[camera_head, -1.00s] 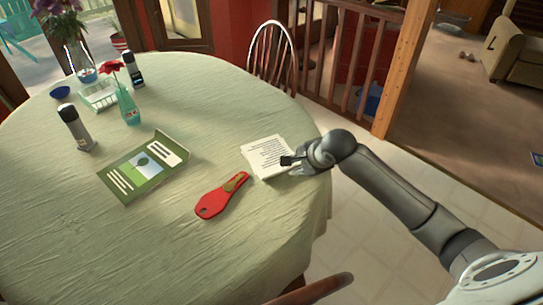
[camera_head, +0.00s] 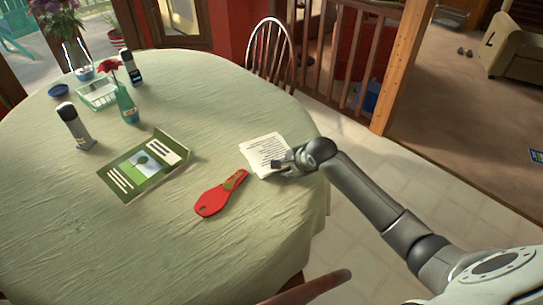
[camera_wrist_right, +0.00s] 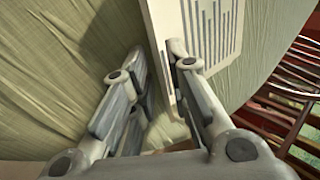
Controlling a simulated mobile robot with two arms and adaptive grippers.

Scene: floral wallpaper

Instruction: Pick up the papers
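The papers (camera_head: 264,152) are a white printed stack at the right edge of the round table (camera_head: 150,240). My right gripper (camera_head: 280,167) is at their right-hand corner, low near the tabletop. In the right wrist view, the papers (camera_wrist_right: 207,28) reach in from the top, with an edge near the gap between the fingers of the right gripper (camera_wrist_right: 157,62). The right finger overlaps the printed face, and a clear gap shows between the fingers. I cannot tell whether either finger touches the papers. My left gripper is not in view.
A red paddle-like object (camera_head: 214,199) lies just left of the papers. A green booklet (camera_head: 140,170), a grey bottle (camera_head: 74,127), a teal vase (camera_head: 127,104) and a basket (camera_head: 98,96) stand or lie farther left. A wooden chair (camera_head: 271,52) stands behind the table.

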